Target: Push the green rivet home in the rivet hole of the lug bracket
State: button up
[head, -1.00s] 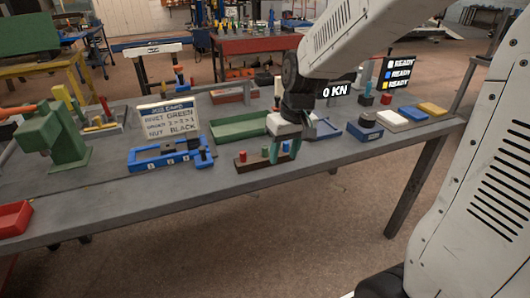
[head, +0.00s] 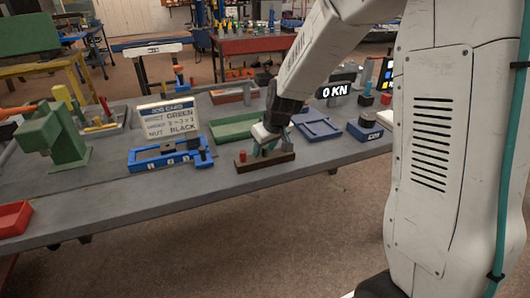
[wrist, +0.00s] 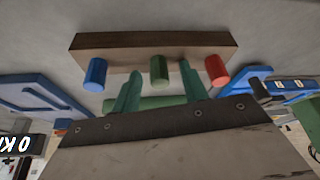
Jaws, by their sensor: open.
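The green rivet (wrist: 159,70) stands in a brown wooden block (wrist: 150,50), between a blue rivet (wrist: 95,74) and a red rivet (wrist: 216,71). The block also shows in the head view (head: 262,166), with the red rivet (head: 242,156) at its left end. My gripper (wrist: 160,78) is open and empty, its two teal fingers either side of the green rivet in the wrist view; contact cannot be told. In the head view my gripper hides the green rivet's position. A blue fixture (head: 145,165) holds dark parts; I cannot make out the lug bracket or its rivet hole for certain.
The job card (head: 168,118) reads rivet green and nut black. A green tray (head: 232,130) and a blue tray (head: 318,130) lie behind the block. A green press (head: 62,140) and red bin (head: 14,218) are at left. The bench's front strip is mostly clear.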

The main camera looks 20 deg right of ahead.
grip_shut()
jog(key=shift+r, duration=0.15)
